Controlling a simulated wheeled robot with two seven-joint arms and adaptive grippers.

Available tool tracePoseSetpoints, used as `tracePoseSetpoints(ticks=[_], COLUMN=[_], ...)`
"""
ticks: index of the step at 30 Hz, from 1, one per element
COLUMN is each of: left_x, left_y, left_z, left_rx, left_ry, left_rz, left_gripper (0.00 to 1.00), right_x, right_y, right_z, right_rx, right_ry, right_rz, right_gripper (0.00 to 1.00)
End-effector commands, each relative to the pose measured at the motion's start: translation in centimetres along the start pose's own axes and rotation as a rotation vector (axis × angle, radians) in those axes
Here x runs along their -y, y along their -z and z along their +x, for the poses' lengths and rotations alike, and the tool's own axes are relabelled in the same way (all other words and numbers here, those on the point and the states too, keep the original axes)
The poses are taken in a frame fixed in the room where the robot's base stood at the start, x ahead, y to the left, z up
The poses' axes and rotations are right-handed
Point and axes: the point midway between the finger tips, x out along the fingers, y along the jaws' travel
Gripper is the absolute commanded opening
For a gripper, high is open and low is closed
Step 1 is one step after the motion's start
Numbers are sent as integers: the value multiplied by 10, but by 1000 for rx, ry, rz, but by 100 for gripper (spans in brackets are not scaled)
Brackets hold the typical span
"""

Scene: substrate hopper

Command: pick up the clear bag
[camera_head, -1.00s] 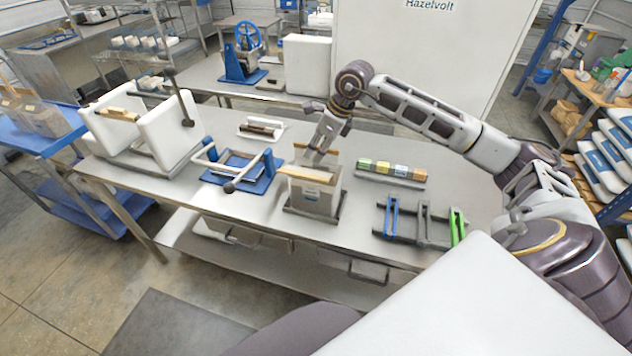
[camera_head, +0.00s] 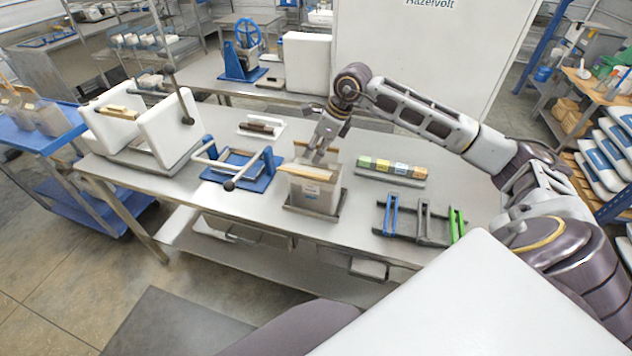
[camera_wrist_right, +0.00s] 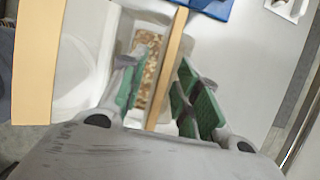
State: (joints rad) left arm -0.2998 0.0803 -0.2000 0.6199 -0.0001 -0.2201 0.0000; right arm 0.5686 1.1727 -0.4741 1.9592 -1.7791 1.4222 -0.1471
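The clear bag (camera_head: 316,194) stands upright in a dark tray on the metal table, greyish and see-through, with a wooden strip (camera_head: 308,173) along its top. My right gripper (camera_head: 318,160) points down at the bag's top from behind. In the right wrist view its green-padded fingers (camera_wrist_right: 165,95) are apart, on either side of a thin wooden strip (camera_wrist_right: 172,60). Brown speckled contents show between the fingers. A gap shows beside the strip, so the fingers do not look closed on it. A wider wooden strip (camera_wrist_right: 34,60) runs at the left. My left gripper is out of view.
A blue frame with grey bars (camera_head: 240,170) stands left of the bag. A row of coloured blocks (camera_head: 390,168) and a rack with blue and green bars (camera_head: 420,218) lie to the right. A white hopper-like unit (camera_head: 165,130) stands at the table's left.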

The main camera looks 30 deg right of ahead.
Motion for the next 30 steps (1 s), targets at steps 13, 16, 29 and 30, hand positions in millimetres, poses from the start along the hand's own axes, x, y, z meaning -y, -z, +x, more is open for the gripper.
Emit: tracePoseSetpoints(ticks=[13, 16, 29, 30], left_x=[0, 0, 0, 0], left_y=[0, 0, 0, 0], left_z=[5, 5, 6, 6], left_rx=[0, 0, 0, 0], left_ry=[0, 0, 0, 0], left_rz=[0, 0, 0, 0], left_gripper=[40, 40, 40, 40], right_x=[0, 0, 0, 0], right_y=[1, 2, 2, 2], right_z=[3, 4, 4, 4], right_rx=[0, 0, 0, 0], right_ry=[0, 0, 0, 0], right_rz=[0, 0, 0, 0], right_gripper=[32, 32, 28, 23])
